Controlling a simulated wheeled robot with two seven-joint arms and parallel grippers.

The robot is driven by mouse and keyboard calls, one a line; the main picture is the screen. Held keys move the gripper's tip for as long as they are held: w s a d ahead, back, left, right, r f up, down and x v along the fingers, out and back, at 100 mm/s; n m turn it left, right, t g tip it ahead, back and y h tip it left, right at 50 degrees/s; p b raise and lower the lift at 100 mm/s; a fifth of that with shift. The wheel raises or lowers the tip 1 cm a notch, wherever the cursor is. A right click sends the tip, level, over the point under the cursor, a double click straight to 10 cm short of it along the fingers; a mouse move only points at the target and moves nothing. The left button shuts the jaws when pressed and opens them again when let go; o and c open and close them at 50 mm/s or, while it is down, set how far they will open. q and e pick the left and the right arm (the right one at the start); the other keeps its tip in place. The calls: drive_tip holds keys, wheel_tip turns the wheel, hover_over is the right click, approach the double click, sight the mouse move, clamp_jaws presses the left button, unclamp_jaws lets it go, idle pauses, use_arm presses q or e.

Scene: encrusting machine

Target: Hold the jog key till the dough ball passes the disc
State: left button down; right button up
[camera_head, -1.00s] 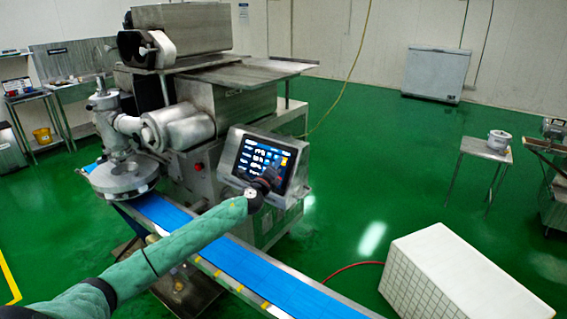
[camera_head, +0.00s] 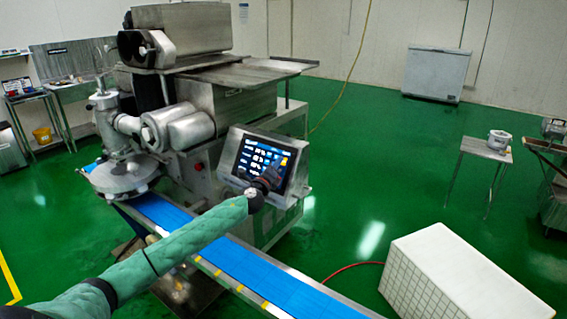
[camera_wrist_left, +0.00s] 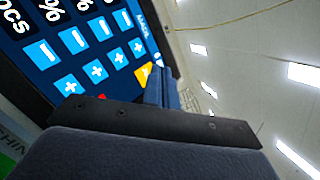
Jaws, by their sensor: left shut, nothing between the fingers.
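The touch panel (camera_head: 263,160) with its lit screen of blue, white and orange keys is tilted on the front of the steel machine. My left gripper (camera_head: 268,180) is at the lower right part of the screen. In the left wrist view, the shut, empty fingers (camera_wrist_left: 168,92) point at the panel (camera_wrist_left: 85,50) near a yellow key (camera_wrist_left: 144,74). I cannot tell whether the tips touch a key, and the jog key is not readable. The round steel disc (camera_head: 124,178) sits over the far end of the blue belt (camera_head: 258,271). I see no dough ball. My right gripper is out of view.
The encrusting machine (camera_head: 240,105) stands behind the panel. A white tiled block (camera_head: 455,275) is at the lower right, with a red hose (camera_head: 350,266) beside the belt. A small table (camera_head: 486,150) holds a white pot. Green floor is clear between them.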

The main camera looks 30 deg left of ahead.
use_arm(q)
drive_tip(key=shift+w+f, duration=0.2)
drive_tip(key=shift+w, duration=0.1)
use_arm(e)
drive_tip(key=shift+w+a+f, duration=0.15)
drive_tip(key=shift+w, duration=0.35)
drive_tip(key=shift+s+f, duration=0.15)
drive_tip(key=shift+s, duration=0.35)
use_arm(q)
drive_tip(key=shift+w+f+b, duration=0.15)
drive_tip(key=shift+w+b, duration=0.1)
drive_tip(key=shift+b, duration=0.2)
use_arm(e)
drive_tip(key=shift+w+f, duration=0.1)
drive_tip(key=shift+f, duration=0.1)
use_arm(q)
drive_tip(key=shift+s, duration=0.15)
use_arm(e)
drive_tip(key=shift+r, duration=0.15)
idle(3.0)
use_arm(q)
drive_tip(key=shift+s+r+p, duration=0.3)
drive_tip(key=shift+s+r, duration=0.1)
drive_tip(key=shift+s, duration=0.1)
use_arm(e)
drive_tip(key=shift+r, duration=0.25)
